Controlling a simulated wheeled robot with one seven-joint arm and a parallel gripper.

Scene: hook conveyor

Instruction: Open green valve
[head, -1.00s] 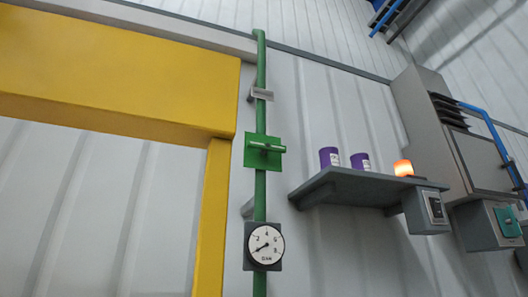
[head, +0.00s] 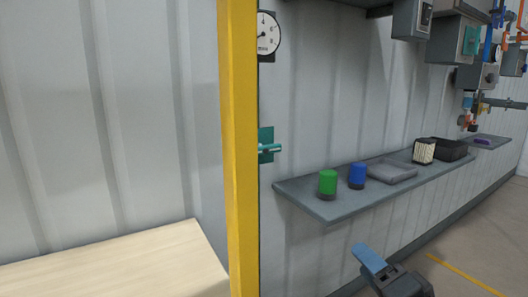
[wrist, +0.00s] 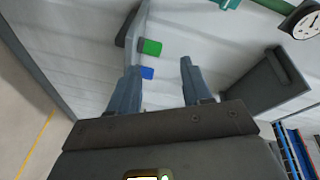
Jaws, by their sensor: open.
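The green valve with its green plate is out of view now. A teal valve (head: 268,149) sits below a round gauge (head: 267,33), partly hidden by a yellow post. In the wrist view, part of a teal handle (wrist: 230,4) shows at the top edge, with the gauge (wrist: 305,18) at the top right. My gripper (wrist: 161,66) is open, with nothing between its fingers. In the head view, one blue-grey finger of my gripper (head: 370,260) shows at the bottom, in front of and below the shelf and right of the teal valve.
The yellow post (head: 240,150) stands close in front of the pipe. A wall shelf (head: 300,190) bears a green can (head: 327,183), a blue can (head: 357,175), a grey tray (head: 391,170) and a black bin (head: 450,148). A pale wooden top (head: 120,265) is at lower left.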

